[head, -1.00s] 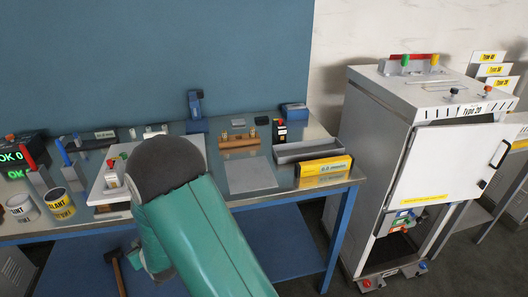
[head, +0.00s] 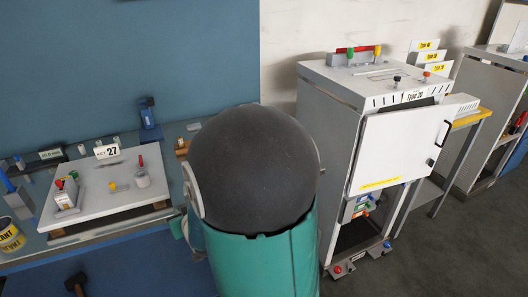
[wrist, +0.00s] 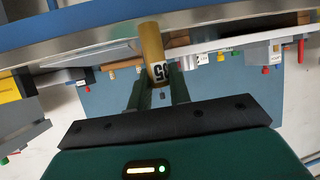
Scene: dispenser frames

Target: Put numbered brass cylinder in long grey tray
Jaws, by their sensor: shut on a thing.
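In the wrist view, my gripper (wrist: 162,92) is shut on the brass cylinder (wrist: 151,42). In the head view, my green and dark arm covers the middle of the bench and hides my gripper and the cylinder. The long grey tray is hidden there too; I cannot pick it out surely in the wrist view.
A white board (head: 132,165) with small parts and a 27 sign lies on the bench at left. A white cabinet (head: 394,150) stands right of my arm, its door front facing out. A yellow box (wrist: 15,88) shows at left in the wrist view.

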